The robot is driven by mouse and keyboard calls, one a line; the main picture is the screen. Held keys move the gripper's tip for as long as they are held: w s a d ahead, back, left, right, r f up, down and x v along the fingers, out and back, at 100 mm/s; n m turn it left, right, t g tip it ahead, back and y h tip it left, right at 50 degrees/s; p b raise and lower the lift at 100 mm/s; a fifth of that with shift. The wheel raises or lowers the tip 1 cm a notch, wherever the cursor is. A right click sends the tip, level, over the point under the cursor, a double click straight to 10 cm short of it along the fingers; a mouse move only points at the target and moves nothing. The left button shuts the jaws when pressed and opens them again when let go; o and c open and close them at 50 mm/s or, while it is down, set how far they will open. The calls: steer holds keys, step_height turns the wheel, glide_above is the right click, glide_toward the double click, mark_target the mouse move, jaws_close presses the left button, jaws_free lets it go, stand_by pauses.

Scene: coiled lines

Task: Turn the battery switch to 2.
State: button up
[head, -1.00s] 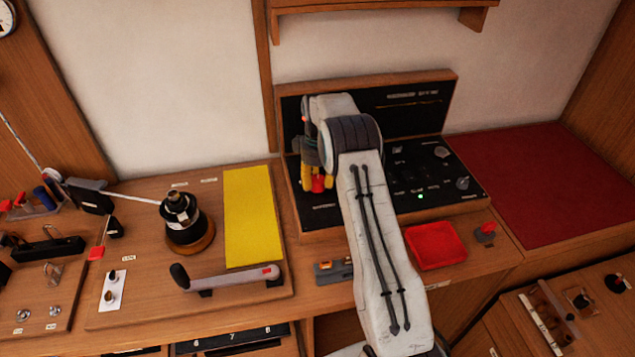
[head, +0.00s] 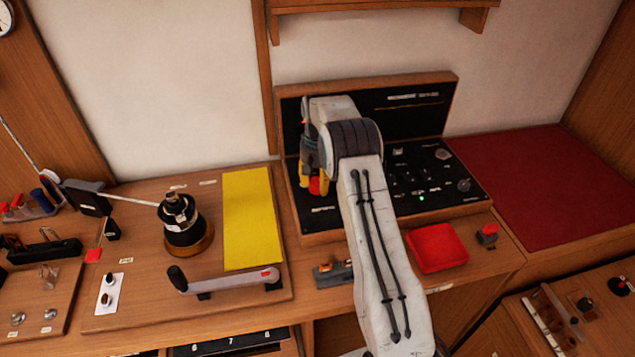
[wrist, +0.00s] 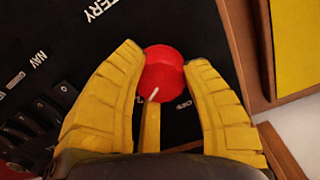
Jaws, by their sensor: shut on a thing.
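The battery switch is a round red knob (wrist: 163,66) with a white pointer mark, on a black panel (wrist: 190,25). In the wrist view the mark is on the side nearest my gripper, angled slightly left. My gripper (wrist: 166,58) has its yellow fingers closed around the knob, one on each side. In the head view, the red knob (head: 319,187) shows low at the panel's left, between the yellow fingers of my gripper (head: 314,180). "TERY" is readable on the panel in the wrist view.
A wooden frame edge (wrist: 238,45) runs close beside the knob. A yellow sheet (head: 250,218), a black winch (head: 182,222) and a crank handle (head: 228,281) lie left of the panel. Smaller knobs and a green light (head: 421,198) are on its right.

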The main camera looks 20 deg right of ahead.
mark_target(317, 181)
steer(key=shift+s+f, duration=0.1)
steer(key=shift+f, duration=0.1)
stand_by(0.3)
steer(key=o, duration=1.2)
steer(key=shift+r, duration=0.1)
steer(key=shift+o, duration=0.2)
steer(key=shift+r, duration=0.15)
step_height(317, 181, up, 12)
